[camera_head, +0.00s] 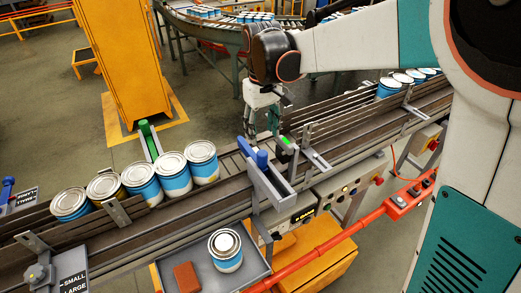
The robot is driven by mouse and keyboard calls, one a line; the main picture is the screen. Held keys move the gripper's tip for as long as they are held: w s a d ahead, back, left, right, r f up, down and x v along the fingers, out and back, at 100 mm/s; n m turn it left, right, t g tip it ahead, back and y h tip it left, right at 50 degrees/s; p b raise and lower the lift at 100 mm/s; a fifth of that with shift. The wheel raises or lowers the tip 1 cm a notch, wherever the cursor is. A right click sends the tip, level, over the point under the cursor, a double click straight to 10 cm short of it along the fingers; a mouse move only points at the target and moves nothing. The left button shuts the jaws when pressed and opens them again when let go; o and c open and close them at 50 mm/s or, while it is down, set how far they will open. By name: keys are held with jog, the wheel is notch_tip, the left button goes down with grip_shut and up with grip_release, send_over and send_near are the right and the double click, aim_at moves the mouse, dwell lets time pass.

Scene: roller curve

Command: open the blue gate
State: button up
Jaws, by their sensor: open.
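My gripper (262,128) is open and points down over the conveyor, just behind the blue knob. It looks apart from the knob, with nothing between its fingers. The fingertips are small and partly hidden by the gate's post, so the exact gap is unclear.
A grey tray (195,262) in front holds a can and a red block. A red rail (325,248) runs along the front.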

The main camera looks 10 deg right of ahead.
aim_at(263, 153)
notch_tip(263, 153, down, 11)
jog(key=shift+r+p, duration=0.1)
jog(key=shift+p, duration=0.2)
grip_shut()
jog(key=shift+s, duration=0.1)
